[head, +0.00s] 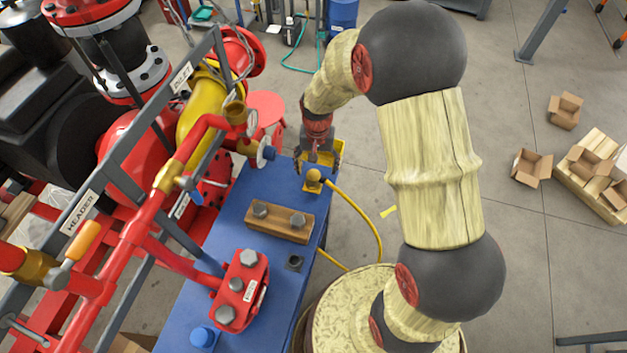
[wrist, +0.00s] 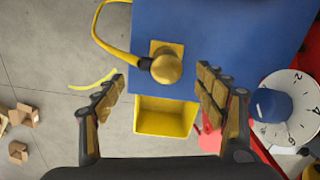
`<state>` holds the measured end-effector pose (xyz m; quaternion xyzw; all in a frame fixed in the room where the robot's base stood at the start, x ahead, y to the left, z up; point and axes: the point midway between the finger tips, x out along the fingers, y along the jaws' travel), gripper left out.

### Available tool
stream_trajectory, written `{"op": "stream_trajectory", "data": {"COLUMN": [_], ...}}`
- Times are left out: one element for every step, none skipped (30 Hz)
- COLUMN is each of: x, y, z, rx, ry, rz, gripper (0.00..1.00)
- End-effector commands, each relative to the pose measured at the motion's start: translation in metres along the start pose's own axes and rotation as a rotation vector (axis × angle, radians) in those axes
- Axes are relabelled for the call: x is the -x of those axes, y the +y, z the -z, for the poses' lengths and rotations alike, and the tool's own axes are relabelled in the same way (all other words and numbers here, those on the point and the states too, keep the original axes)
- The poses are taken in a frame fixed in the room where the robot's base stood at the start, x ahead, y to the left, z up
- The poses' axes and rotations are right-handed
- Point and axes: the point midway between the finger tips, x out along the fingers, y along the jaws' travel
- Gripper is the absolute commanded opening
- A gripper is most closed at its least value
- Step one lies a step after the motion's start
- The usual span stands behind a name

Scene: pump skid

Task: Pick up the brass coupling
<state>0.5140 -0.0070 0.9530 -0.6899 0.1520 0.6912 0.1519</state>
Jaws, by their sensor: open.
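The brass coupling (head: 313,176) is a rounded brass piece on a small yellow square mount, at the far end of the blue skid top (head: 190,292). It also shows in the wrist view (wrist: 167,69), seen from above, with a yellow hose (wrist: 108,38) running off beside it to the left. My gripper (head: 315,158) is over that far end, close to the coupling. In the wrist view my gripper (wrist: 162,78) is open, with one finger on each side of the coupling and clear gaps between. Nothing is held.
A yellow bin (wrist: 165,120) hangs just beyond the skid edge. A dial gauge (wrist: 292,108) with a blue knob (wrist: 268,105) stands right of my fingers. A wooden block with bolts (head: 279,222) and a red bolted flange (head: 240,290) sit nearer. Red pipework and a grey frame crowd the left.

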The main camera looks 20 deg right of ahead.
Motion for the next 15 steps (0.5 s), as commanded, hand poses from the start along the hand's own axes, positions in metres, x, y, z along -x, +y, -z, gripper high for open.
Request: {"op": "stream_trajectory", "data": {"x": [-0.004,-0.006,-0.011,-0.015,-0.020,-0.026,-0.031,-0.035,-0.041,-0.044,-0.046,-0.048,-0.049,-0.049,-0.049], "y": [0.000,0.000,0.000,0.000,0.000,0.000,-0.001,-0.001,-0.001,-0.001,-0.001,-0.001,-0.001,-0.001,-0.001], "z": [0.000,0.000,-0.001,-0.001,-0.001,-0.001,-0.001,-0.001,-0.001,0.000,0.000,0.000,0.000,0.000,0.000], "rx": [0.000,0.001,0.001,0.001,0.001,0.001,0.001,0.001,0.001,0.001,0.002,0.002,0.002,0.002,0.002], "ry": [-0.001,-0.001,-0.002,-0.002,-0.002,-0.003,-0.003,-0.003,-0.002,-0.002,-0.001,0.000,0.001,0.001,0.001], "rz": [0.000,-0.001,-0.001,-0.001,-0.001,-0.001,-0.001,-0.001,0.000,0.000,0.001,0.001,0.002,0.002,0.002], "gripper": [0.72,0.72,0.72,0.72,0.72,0.72,0.72,0.72,0.72,0.72,0.72,0.72,0.72,0.72,0.72]}}
